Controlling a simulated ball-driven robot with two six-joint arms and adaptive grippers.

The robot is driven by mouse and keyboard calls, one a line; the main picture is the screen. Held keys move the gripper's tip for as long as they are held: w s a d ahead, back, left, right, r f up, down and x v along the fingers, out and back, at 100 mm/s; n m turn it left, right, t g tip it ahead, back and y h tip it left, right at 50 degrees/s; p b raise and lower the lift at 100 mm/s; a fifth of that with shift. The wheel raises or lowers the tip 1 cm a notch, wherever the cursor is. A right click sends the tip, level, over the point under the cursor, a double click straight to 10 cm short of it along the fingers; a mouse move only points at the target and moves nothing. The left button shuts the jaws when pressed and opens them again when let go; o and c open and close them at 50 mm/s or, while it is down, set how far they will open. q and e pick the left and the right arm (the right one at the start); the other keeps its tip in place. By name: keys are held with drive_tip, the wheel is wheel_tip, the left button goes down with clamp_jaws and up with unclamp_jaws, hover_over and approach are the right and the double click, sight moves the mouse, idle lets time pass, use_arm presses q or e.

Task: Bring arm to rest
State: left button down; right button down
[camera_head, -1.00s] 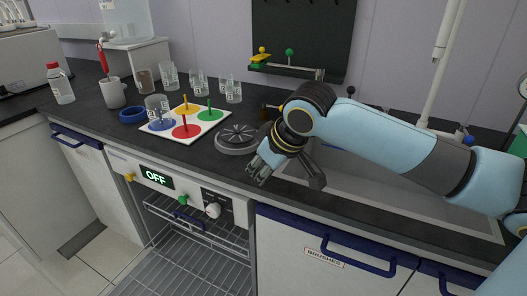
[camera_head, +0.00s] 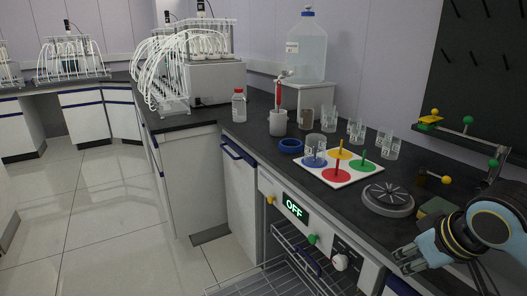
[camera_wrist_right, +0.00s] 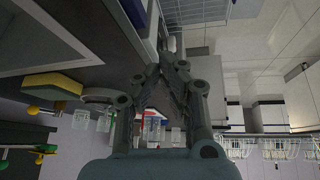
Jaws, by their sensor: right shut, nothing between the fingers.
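My right gripper (camera_head: 408,258) is at the lower right of the head view, above the front edge of the dark counter (camera_head: 235,131). It is just in front of the round grey disc-shaped device (camera_head: 388,199). In the right wrist view the gripper (camera_wrist_right: 167,62) has its fingers together, with nothing between them. My blue right arm (camera_head: 501,222) is cut off by the right edge of the head view. My left gripper is in neither view.
A white board with coloured discs and pegs (camera_head: 352,180), glass beakers (camera_head: 390,147), a blue ring (camera_head: 291,146) and a bottle (camera_head: 239,105) stand on the counter. An open wire rack (camera_head: 290,262) juts out below the OFF display (camera_head: 295,208). The floor at left is clear.

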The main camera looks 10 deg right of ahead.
drive_tip(key=s+a+r+g, duration=0.1)
drive_tip(key=s+a, duration=0.3)
drive_tip(key=s, duration=0.4)
drive_tip(key=s+a+r+g, duration=0.1)
drive_tip(key=s+a, duration=0.4)
drive_tip(key=s, duration=0.3)
drive_tip(key=s+d+f+g+b, duration=0.1)
drive_tip(key=s+d+f, duration=0.1)
drive_tip(key=f, duration=1.4)
drive_tip(key=s+d+f+g+b, duration=0.1)
drive_tip(key=s+f+b, duration=0.1)
drive_tip(key=f, duration=1.4)
drive_tip(key=s+d+f+b, duration=0.1)
drive_tip(key=s+f, duration=1.3)
drive_tip(key=s, duration=0.3)
drive_tip(key=shift+f+m+g, duration=0.2)
drive_tip(key=shift+m+g, duration=0.1)
drive_tip(key=shift+g, duration=0.1)
